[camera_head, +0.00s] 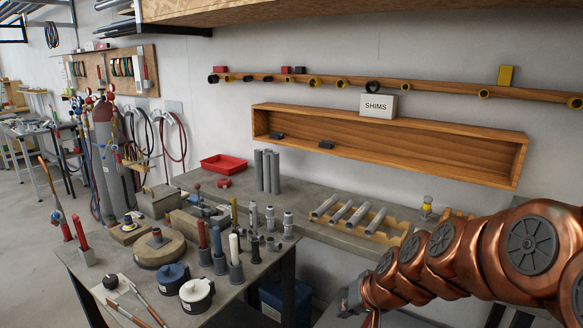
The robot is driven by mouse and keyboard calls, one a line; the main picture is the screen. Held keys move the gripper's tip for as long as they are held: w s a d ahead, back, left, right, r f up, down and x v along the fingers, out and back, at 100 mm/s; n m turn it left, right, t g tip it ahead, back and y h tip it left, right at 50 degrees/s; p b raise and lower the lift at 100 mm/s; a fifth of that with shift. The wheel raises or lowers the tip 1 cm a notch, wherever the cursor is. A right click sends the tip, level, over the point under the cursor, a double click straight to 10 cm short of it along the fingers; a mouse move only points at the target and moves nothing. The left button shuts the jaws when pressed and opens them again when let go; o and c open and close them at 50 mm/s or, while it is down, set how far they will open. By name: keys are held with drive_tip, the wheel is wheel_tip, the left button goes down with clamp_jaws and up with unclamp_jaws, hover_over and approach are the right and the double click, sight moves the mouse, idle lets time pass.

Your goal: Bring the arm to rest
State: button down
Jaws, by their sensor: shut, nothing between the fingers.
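My copper-coloured arm reaches in from the right edge, over the front right of the workbench. My gripper (347,301) is the small dark grey end at the arm's left tip, low in the picture. It is small and partly hidden by the arm, and its fingers are hard to make out. It is shut, with nothing held. It appears apart from the things on the bench.
The near bench (238,291) carries several upright tools in holders, two lidded pots and a round wooden block (160,252). Behind are grey tubes on a wooden rack (398,235), a red tray (224,163) and a wall shelf (390,160). Gas cylinders stand left.

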drive_tip(key=s+d+r+g+h+p, duration=0.1)
drive_tip(key=s+d+g, duration=0.1)
drive_tip(key=s, duration=0.8)
drive_tip(key=s+d+r+g+h+p, duration=0.1)
drive_tip(key=s+d+g, duration=0.1)
drive_tip(key=s, duration=0.8)
drive_tip(key=s+d+r+g+h, duration=0.1)
drive_tip(key=s+d+g+h, duration=0.1)
drive_tip(key=s, duration=0.8)
drive_tip(key=shift+s+d+r+n+g+p, duration=0.15)
drive_tip(key=shift+s+d+n+g+p, duration=0.2)
drive_tip(key=shift+g, duration=0.35)
drive_tip(key=shift+a, duration=0.1)
